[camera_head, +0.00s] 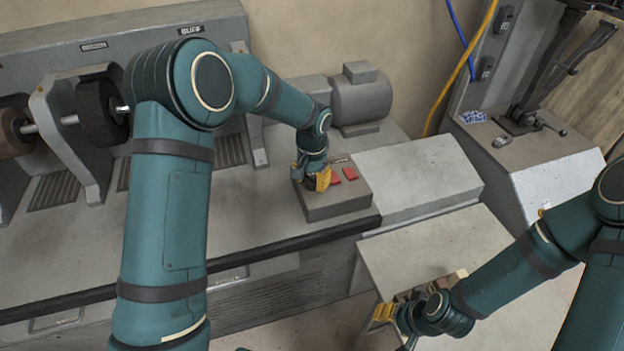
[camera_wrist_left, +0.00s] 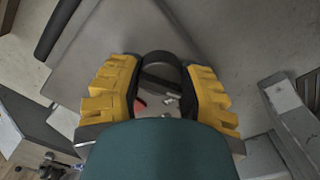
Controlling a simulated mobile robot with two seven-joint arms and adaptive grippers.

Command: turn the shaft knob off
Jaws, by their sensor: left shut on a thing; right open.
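A grey control box (camera_head: 338,208) stands on the machine's bench, with two red switches (camera_head: 350,173) on its top. My left gripper (camera_head: 318,180) reaches down to the left part of the box top, beside the red switches. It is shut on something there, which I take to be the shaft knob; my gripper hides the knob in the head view. In the left wrist view the yellow fingers (camera_wrist_left: 158,92) stand on either side of a dark rounded piece, and a bit of red shows between them. My right gripper (camera_head: 410,300) is open, low at the right.
A buffing machine with dark wheels (camera_head: 100,112) on a shaft stands at the left, behind my left arm. A grey motor (camera_head: 362,97) is behind the box. A pale machine with a lever (camera_head: 595,48) stands at the right. A grey sloped cover (camera_head: 420,178) lies right of the box.

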